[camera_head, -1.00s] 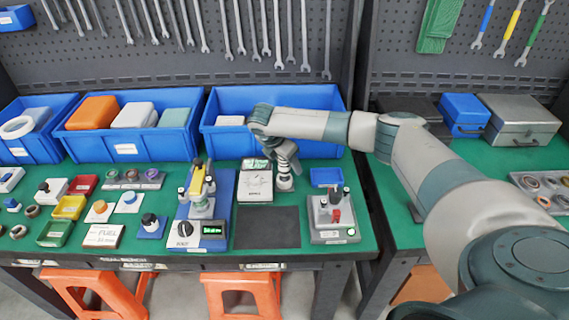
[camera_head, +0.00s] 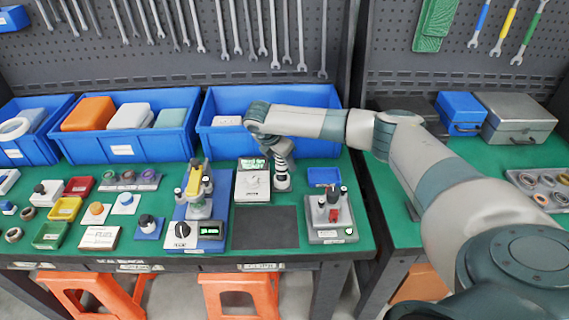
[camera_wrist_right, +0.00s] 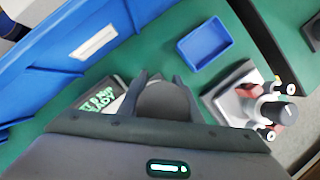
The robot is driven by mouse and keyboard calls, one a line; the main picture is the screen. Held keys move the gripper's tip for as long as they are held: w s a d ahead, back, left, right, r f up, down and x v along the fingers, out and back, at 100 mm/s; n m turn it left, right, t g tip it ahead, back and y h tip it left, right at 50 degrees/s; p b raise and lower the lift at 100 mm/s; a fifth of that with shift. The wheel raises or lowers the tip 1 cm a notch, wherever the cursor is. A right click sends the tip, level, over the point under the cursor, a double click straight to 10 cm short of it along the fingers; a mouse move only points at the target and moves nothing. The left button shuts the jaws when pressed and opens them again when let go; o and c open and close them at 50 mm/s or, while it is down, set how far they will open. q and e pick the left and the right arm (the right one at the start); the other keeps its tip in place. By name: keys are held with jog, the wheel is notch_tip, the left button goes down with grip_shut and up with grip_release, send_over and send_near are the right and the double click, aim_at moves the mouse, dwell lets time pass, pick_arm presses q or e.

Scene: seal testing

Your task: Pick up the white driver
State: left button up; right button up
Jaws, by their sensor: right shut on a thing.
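My right gripper (camera_head: 283,168) points down just right of the display unit, between it and the small blue tray. In the right wrist view its two dark fingers (camera_wrist_right: 160,85) are on either side of a rounded grey-white body, which looks like the top of the white driver (camera_wrist_right: 165,103). In the head view a small white piece with dark bands, apparently the driver (camera_head: 283,183), shows right under the gripper. Its lower end and any gap to the mat are hard to tell. My left gripper is not in view.
The display unit (camera_head: 253,193) stands close to the gripper's left. The small blue tray (camera_head: 324,177) and a grey fixture with a red part (camera_head: 332,218) are to the right. A large blue bin (camera_head: 222,145) is behind. A dark pad (camera_head: 265,228) lies clear in front.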

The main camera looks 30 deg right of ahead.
jog(key=shift+w+r, duration=0.1)
jog(key=shift+r, duration=0.4)
notch_tip(320, 180, up, 2)
jog(key=shift+r+b, duration=0.25)
jog(key=shift+b, duration=0.45)
jog(key=s+a+r+b, duration=0.2)
jog(key=s+r, duration=0.5)
jog(key=s, duration=0.4)
jog(key=shift+s+a, duration=0.25)
jog(key=shift+s, duration=0.05)
